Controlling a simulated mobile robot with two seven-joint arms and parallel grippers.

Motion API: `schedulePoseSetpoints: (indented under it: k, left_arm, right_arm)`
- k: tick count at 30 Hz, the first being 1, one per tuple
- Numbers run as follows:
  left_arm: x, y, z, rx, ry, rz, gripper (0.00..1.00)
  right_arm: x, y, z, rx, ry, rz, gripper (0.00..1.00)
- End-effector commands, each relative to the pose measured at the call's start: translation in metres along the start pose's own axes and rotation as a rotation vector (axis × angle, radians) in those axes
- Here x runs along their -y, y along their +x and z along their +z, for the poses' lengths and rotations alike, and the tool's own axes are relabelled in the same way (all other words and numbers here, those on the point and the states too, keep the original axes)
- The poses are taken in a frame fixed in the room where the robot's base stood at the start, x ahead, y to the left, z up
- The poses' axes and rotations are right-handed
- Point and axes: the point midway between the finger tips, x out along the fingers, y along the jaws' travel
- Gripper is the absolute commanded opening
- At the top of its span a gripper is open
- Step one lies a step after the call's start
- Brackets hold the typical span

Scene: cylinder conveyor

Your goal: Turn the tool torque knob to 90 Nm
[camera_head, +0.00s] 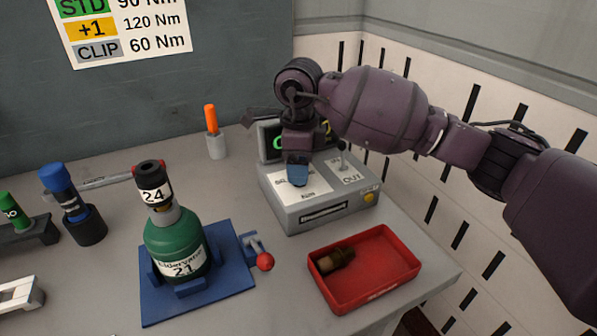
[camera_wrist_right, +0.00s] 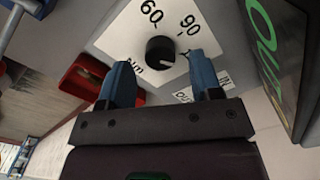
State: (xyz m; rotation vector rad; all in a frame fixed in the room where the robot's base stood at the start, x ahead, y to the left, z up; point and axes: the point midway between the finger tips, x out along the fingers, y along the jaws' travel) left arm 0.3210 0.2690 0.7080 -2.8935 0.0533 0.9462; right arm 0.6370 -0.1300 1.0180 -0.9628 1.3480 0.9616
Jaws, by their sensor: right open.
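The black torque knob (camera_wrist_right: 160,52) sits on a white dial plate (camera_wrist_right: 128,34), with "60" and "90" printed near it. A small pale mark shows on the knob's lower edge in the wrist view, away from both numbers. My right gripper (camera_wrist_right: 162,72) is open, its two blue fingers apart on either side of the knob in the picture; contact cannot be told. In the head view my right gripper (camera_head: 298,172) points down over the grey tool box (camera_head: 325,213) and hides the knob. My left gripper is not in view.
A red tray (camera_head: 385,285) with a brown piece stands in front of the box. A green cylinder (camera_head: 172,245) stands on a blue base (camera_head: 222,285) with a red-knobbed lever. A wall sign (camera_head: 120,25) reads STD 90, +1 120, CLIP 60 Nm. A lit screen (camera_head: 268,142) stands behind.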

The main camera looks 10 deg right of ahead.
Motion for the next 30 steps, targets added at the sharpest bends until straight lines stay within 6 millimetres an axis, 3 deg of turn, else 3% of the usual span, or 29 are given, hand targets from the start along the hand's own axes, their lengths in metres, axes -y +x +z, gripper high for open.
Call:
schedulePoseSetpoints:
  k: [6, 16, 26, 30]
  left_arm:
    - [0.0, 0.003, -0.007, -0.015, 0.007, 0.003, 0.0]
    - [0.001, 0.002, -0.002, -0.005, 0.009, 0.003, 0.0]
    - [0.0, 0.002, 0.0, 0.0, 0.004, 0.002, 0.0]
    - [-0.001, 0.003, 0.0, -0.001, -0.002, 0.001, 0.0]
  right_arm:
    - [0.0, 0.018, 0.0, 0.0, 0.0, 0.001, 0.59]
    - [0.0, 0.019, 0.0, 0.001, 0.0, 0.0, 0.59]
    - [0.0, 0.019, 0.0, 0.001, 0.0, 0.0, 0.1]
    - [0.0, 0.019, 0.0, 0.001, -0.004, 0.0, 0.1]
